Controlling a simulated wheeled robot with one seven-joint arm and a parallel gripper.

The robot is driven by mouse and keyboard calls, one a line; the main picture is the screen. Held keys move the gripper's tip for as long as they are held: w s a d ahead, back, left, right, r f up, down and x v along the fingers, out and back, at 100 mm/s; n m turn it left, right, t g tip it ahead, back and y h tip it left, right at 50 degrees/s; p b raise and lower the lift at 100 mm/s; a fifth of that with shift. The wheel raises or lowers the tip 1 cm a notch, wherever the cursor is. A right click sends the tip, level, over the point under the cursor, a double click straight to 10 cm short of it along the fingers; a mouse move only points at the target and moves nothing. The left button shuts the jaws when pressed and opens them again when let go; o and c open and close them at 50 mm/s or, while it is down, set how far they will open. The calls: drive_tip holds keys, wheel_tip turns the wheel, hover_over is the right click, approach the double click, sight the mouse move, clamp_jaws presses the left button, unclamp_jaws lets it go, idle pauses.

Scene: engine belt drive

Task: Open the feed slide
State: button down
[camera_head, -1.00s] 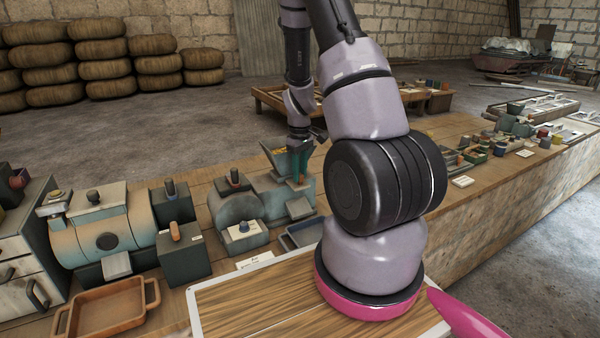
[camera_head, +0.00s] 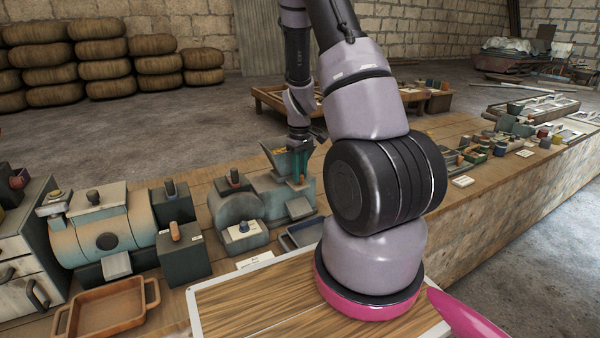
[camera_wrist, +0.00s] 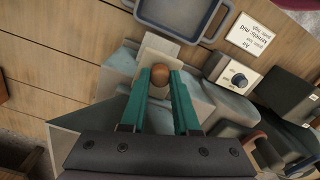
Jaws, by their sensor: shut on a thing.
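The feed machine (camera_head: 270,196), a worn blue-grey block with an open hopper on top, stands on the bench left of my arm. My gripper (camera_head: 299,172) reaches down from above beside the hopper, small and partly merged with the machine in the head view. In the wrist view my gripper (camera_wrist: 160,76) has its two teal fingers on either side of a round brown knob (camera_wrist: 160,72), shut on it. The knob appears to belong to the feed slide, whose plate is mostly hidden by the fingers. A pale chute plate (camera_wrist: 158,47) lies just beyond the knob.
A blue-grey tray (camera_head: 304,232) sits in front of the chute. A control box with a dial (camera_wrist: 239,80) and a label card (camera_wrist: 250,33) are close by. A machine with a round tank (camera_head: 105,240) and an orange tray (camera_head: 108,309) stand farther left.

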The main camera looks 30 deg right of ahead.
idle(0.4)
drive_tip(key=shift+s, duration=1.45)
drive_tip(key=c, duration=0.6)
unclamp_jaws()
drive_tip(key=shift+c, duration=0.2)
wheel_tip(320, 180, up, 11)
drive_tip(key=s+a+r+m+t+y, duration=0.1)
drive_tip(key=s+a+r+m+t, duration=0.2)
drive_tip(key=r, duration=0.5)
drive_tip(key=s+a+r+m+t, duration=0.15)
drive_tip(key=a+r, duration=0.25)
drive_tip(key=r, duration=0.4)
drive_tip(key=s+a+r+m+t, duration=0.1)
drive_tip(key=s+a+r+m, duration=0.1)
drive_tip(key=s, duration=0.4)
drive_tip(key=s+a+r+m+t+y, duration=0.1)
drive_tip(key=s+a+r, duration=0.3)
drive_tip(key=s+r, duration=0.2)
drive_tip(key=shift+s+a+r+m+t, duration=0.25)
drive_tip(key=shift+a+r+m+t, duration=0.1)
drive_tip(key=shift+r, duration=0.45)
